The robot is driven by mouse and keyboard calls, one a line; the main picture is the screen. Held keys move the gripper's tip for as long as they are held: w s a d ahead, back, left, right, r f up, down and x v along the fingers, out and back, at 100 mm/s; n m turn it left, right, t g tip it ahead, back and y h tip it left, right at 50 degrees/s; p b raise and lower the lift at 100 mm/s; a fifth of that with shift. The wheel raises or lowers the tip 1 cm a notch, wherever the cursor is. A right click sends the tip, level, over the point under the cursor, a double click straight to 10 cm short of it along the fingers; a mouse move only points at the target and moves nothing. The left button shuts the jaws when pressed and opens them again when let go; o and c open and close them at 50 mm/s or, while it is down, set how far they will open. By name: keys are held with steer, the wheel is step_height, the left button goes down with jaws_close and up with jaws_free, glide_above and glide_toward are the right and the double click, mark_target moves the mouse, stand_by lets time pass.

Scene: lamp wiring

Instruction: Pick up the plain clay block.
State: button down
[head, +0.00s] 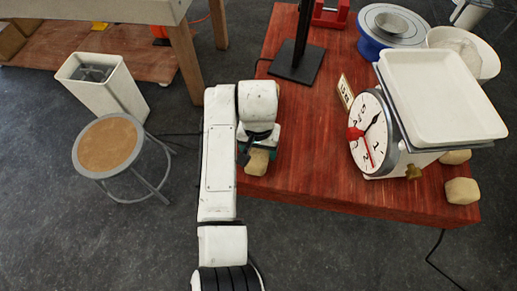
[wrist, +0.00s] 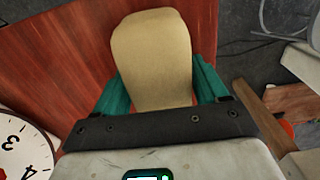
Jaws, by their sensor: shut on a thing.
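A plain tan clay block (head: 257,162) is at the left front edge of the red wooden table (head: 300,185). In the wrist view the clay block (wrist: 152,60) fills the space between the two teal fingers of my gripper (wrist: 160,90). My gripper (head: 257,152) is shut on this block, one finger on each side. My arm covers part of the block in the head view. I cannot tell whether the block is touching the table or lifted off it.
A dial scale (head: 375,132) with a white tray (head: 440,95) stands at the right. Two more tan blocks, one in front (head: 462,191) and one behind (head: 455,157), lie beside it. A black stand (head: 297,62) is at the back. A round stool (head: 108,146) stands on the floor at left.

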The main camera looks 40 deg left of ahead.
steer(key=shift+a+r, duration=0.1)
steer(key=shift+r, duration=0.05)
steer(key=shift+r, duration=0.55)
steer(key=s+r, duration=0.1)
steer(key=r, duration=0.2)
steer(key=s+d+r+p, duration=0.1)
steer(key=s+r, duration=0.1)
steer(key=r, duration=0.1)
steer(key=s+r+p, duration=0.1)
steer(key=s+r, duration=0.1)
steer(key=r, duration=0.1)
steer(key=shift+s+d, duration=0.1)
steer(key=shift+d, duration=0.05)
steer(key=s+d+r+p, duration=0.2)
steer(key=s+p, duration=0.3)
steer(key=s, duration=0.3)
steer(key=shift+s+d+r+p, duration=0.15)
steer(key=shift+s+r+p, duration=0.05)
steer(key=shift+r+p, duration=0.2)
steer(key=shift+w, duration=0.1)
